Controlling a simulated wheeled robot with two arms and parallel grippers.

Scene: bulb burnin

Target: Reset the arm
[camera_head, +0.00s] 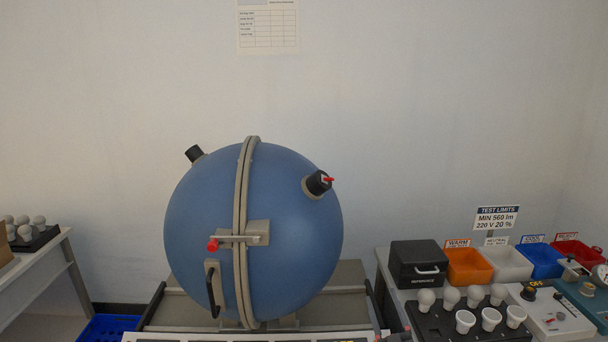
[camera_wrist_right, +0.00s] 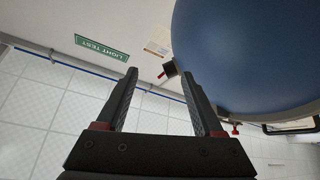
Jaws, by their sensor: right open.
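My right gripper (camera_wrist_right: 158,75) is open in the right wrist view, with its two dark fingers apart and nothing between them. The big blue sphere (camera_head: 205,235) stands closed in the middle of the head view, with a beige seam ring, a latch with a red knob and a black handle. The sphere also fills the upper right of the right wrist view (camera_wrist_right: 250,50), beyond the right finger. I cannot tell how far the gripper is from it. My left gripper does not show in either view.
On the right bench are a black rack (camera_head: 440,325) with several bulbs and white cups, a dark box (camera_head: 417,257), and orange (camera_head: 468,267), white (camera_head: 508,264), blue (camera_head: 541,262) and red bins. A blue crate (camera_head: 108,328) sits low left.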

